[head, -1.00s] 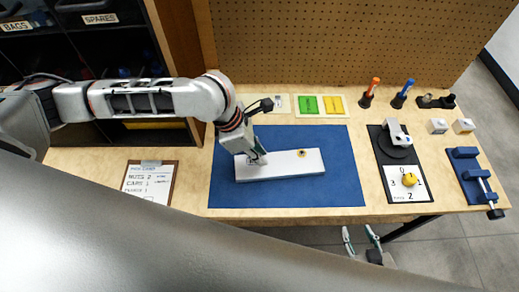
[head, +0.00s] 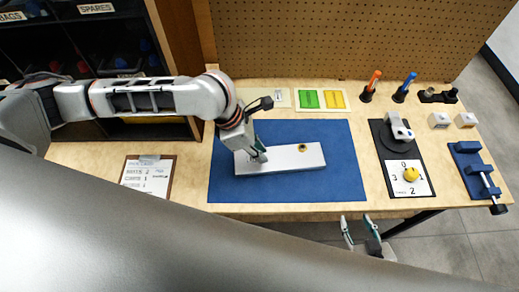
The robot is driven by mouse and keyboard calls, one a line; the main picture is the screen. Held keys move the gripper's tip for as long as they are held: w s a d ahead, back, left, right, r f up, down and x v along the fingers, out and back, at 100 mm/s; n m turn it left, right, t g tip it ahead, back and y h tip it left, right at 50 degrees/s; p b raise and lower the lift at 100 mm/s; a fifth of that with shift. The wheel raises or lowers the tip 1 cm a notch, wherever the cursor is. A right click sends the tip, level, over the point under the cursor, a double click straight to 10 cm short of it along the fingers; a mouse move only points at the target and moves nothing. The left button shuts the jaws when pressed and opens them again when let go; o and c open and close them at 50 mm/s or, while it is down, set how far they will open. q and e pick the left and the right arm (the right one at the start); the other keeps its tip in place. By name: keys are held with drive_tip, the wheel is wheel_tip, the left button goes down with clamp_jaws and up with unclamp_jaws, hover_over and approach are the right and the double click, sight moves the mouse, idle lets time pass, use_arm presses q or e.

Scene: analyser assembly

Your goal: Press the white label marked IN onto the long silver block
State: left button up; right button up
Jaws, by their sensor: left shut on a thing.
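The long silver block (head: 290,158) lies flat on the blue mat (head: 340,190). It has a round brass-coloured spot near its right part. My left gripper (head: 260,158) points down at the block's left part, its fingertips at or just above the top face. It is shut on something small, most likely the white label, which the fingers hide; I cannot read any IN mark. My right gripper (head: 360,232) is below the table's front edge, away from the block, its two fingers apart with nothing between them.
Behind the mat lie a pale card (head: 275,97) and a holder with green (head: 308,99) and yellow (head: 334,99) labels. A dial plate (head: 408,178) and a blue clamp (head: 475,172) stand at the right. A clipboard (head: 148,177) lies at the left. The mat's right part is clear.

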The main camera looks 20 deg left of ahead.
use_arm(q)
drive_tip(key=shift+f+p, duration=0.6)
drive_tip(key=shift+f, duration=1.05)
idle(3.6)
idle(0.3)
drive_tip(key=o, duration=1.3)
drive_tip(key=shift+r, duration=0.15)
drive_tip(key=shift+r, duration=3.4)
